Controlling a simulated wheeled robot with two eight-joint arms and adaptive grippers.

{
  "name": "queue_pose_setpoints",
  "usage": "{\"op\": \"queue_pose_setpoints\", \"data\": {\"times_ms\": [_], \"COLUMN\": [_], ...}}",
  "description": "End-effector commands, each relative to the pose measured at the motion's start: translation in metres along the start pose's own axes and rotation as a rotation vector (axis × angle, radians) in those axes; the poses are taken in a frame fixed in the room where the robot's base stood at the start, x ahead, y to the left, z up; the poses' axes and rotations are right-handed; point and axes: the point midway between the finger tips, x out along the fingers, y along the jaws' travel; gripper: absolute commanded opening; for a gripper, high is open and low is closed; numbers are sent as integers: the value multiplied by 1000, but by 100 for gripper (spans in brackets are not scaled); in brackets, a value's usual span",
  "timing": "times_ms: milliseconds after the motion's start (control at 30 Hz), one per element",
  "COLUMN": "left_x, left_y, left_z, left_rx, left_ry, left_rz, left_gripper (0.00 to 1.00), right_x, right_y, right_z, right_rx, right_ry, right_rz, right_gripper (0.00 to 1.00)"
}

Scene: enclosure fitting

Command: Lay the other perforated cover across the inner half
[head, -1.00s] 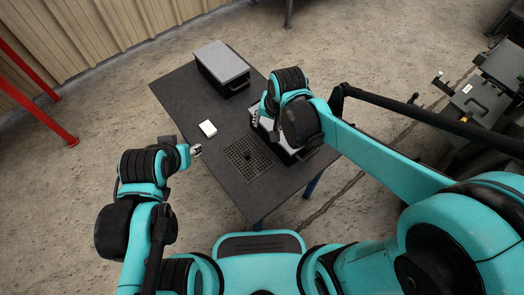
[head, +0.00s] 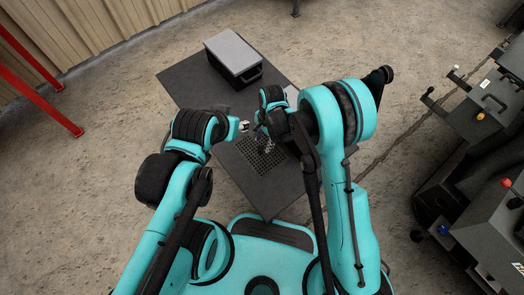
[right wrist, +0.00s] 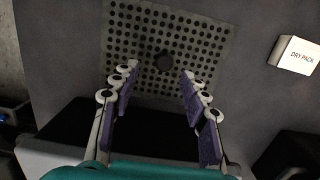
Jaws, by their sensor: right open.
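The perforated cover (head: 252,150), a dark square plate full of holes with a black knob in its middle, lies flat on the table. It also shows in the right wrist view (right wrist: 140,45). My right gripper (right wrist: 155,82) is open and empty, its fingers apart over the cover's near part, with the knob beyond the fingertips. In the head view my right gripper (head: 263,138) hides part of the cover. An enclosure (head: 291,94) shows only as a pale edge behind my right arm; its inner half is hidden. My left gripper (head: 244,126) is beside the right one; its fingers are too small to read.
A white box marked DRY PACK (right wrist: 297,53) stands right of the cover in the right wrist view. A black case with a grey lid (head: 232,53) stands at the table's back. The table's left part (head: 185,88) is clear. Dark machinery (head: 470,185) stands off to the right.

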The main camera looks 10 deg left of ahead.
Motion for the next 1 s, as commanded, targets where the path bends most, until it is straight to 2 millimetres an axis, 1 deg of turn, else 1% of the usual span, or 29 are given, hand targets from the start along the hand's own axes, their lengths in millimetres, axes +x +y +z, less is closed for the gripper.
{"op": "queue_pose_setpoints", "data": {"times_ms": [200,300,400,567,600,667,700,733,1000], "left_x": [17,21,22,20,20,20,20,20,20], "left_y": [0,0,0,0,0,0,0,0,0], "left_z": [12,15,16,14,14,14,14,14,14], "left_rx": [0,0,0,0,0,0,0,0,0], "left_ry": [0,0,0,0,0,0,0,0,0], "left_rz": [0,0,0,0,0,0,0,0,0], "left_gripper": [42,42,42,42,42,42,42,42,42], "right_x": [33,46,50,48,48,48,48,48,48], "right_y": [-6,-6,-6,-5,-5,-5,-5,-5,-5], "right_z": [2,2,2,2,2,2,2,2,2], "right_rx": [-1,0,0,-1,-1,-1,-1,-1,-1], "right_ry": [0,1,1,1,1,1,1,1,1], "right_rz": [-1,-1,-1,-1,-1,-1,-1,-1,-1], "right_gripper": [45,45,45,45,34,18,8,0,0]}}
